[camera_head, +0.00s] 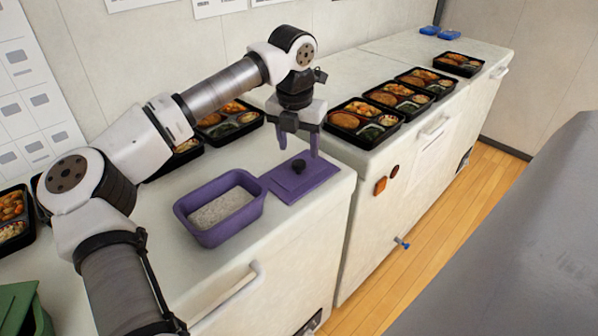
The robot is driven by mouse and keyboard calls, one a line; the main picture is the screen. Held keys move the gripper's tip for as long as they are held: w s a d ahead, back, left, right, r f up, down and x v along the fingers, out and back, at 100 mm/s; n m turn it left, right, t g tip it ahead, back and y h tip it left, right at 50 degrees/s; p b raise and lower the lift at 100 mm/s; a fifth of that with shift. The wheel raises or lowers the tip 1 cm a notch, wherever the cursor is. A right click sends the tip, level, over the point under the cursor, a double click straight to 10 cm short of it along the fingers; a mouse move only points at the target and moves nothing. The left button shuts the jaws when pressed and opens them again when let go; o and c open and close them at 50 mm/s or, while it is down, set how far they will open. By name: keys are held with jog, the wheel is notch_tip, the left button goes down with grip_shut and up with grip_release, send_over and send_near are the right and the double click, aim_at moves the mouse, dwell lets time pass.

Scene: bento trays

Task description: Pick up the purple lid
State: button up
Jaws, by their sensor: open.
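The purple lid (301,182) lies flat on the white counter, near the counter's right end. It has a dark round knob (299,166) at its middle. My gripper (298,148) points down just above the lid, with its two purple-tipped fingers apart, one on each side of the knob as seen here. It holds nothing. I cannot tell how high the fingertips are above the lid. A purple open container (182,213) with pale, rice-like contents stands just left of the lid.
Black bento trays with food (402,135) line the right counter (372,48). More trays (262,122) stand behind and left of my arm. A green bin (18,300) is at lower left. Blue items (429,31) lie far back. A grey surface (510,240) is at right.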

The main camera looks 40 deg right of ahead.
aim_at(299, 162)
jog(key=shift+w+d+f+p, duration=0.1)
jog(key=shift+f+p, duration=0.2)
jog(key=shift+f, duration=0.9)
jog(key=shift+w+d+f+p, duration=0.1)
jog(key=shift+f+p, duration=0.15)
jog(key=shift+f, duration=0.9)
jog(key=c, duration=1.1)
jog(key=shift+r, duration=0.15)
